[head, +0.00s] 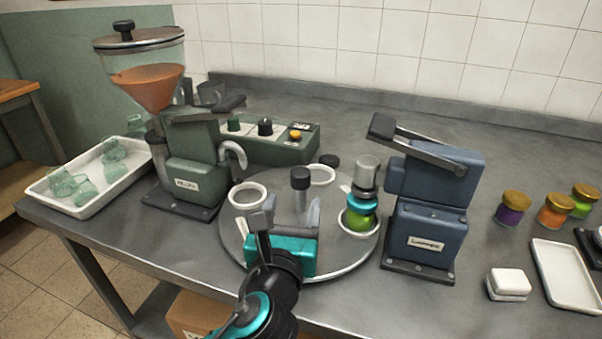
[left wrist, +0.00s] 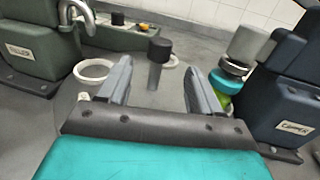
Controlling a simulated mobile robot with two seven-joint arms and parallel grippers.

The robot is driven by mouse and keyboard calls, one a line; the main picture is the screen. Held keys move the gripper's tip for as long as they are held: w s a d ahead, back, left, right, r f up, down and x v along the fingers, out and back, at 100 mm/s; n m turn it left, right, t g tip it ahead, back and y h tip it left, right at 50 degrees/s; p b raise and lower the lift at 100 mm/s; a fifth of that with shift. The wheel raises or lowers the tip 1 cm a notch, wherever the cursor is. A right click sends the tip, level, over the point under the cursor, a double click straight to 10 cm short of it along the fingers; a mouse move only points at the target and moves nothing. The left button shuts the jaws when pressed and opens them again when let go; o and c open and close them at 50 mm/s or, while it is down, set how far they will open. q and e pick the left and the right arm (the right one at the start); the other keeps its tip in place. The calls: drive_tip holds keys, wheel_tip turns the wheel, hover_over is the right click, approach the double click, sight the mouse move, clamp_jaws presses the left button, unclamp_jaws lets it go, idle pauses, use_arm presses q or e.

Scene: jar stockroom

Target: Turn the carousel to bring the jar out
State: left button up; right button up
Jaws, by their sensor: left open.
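The carousel (head: 345,258) is a round grey disc on the bench with white ring holders and a central post topped by a black knob (head: 300,178); the knob also shows in the left wrist view (left wrist: 160,49). A green jar with a teal lid (head: 362,221) stands in the right-hand ring, beside the blue capper (head: 428,205). A grey cylinder is right above the lid; I cannot tell if they touch. My left gripper (head: 288,214) is open at the carousel's front, its fingers (left wrist: 157,75) pointing toward the post with nothing held. My right gripper is out of view.
The green filler (head: 195,150) with its hopper stands left, by a white tray (head: 93,200) of glass jars. A control box (head: 280,150) is behind the carousel. Right are several lidded jars (head: 511,208), a stack of white pieces (head: 508,284) and an empty white tray (head: 566,278).

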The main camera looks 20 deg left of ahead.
sight(299, 183)
use_arm(q)
drive_tip(key=w, duration=0.3)
drive_tip(key=w+a, duration=0.1)
drive_tip(key=w, duration=0.5)
drive_tip(key=shift+w+a, duration=0.15)
drive_tip(key=shift+a, duration=0.15)
drive_tip(key=shift+c, duration=0.2)
clamp_jaws()
